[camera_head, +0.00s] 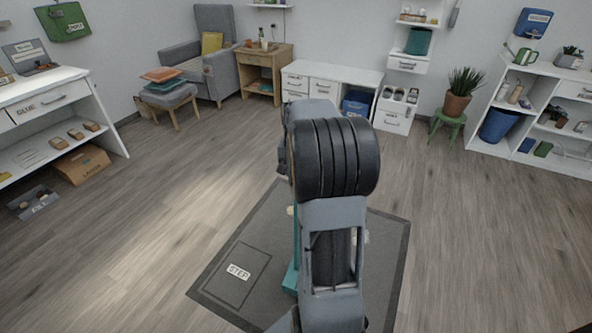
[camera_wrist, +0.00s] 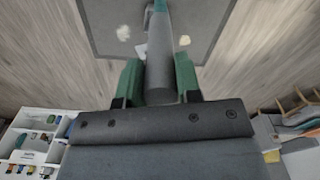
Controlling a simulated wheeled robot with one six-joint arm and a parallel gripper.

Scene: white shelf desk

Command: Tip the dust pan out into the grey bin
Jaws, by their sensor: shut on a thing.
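My gripper (camera_wrist: 158,62) is shut on a grey handle (camera_wrist: 159,78), with its two green fingers on either side of it in the wrist view. A teal part (camera_wrist: 160,6) shows beyond the handle; this looks like the dust pan, mostly out of view. In the head view a teal piece (camera_head: 291,278) shows left of my arm, over the dark mat; my arm hides the gripper and the rest of it. What the pan holds is not visible. I cannot make out a grey bin in either view.
A dark mat (camera_head: 222,290) marked STEP lies on the wood floor, with pale bits around my arm. A blue bin (camera_head: 499,124) stands in the right shelf. A plant on a green stool (camera_head: 448,122), an armchair (camera_head: 214,50) and white desks line the walls. Open floor lies left and right.

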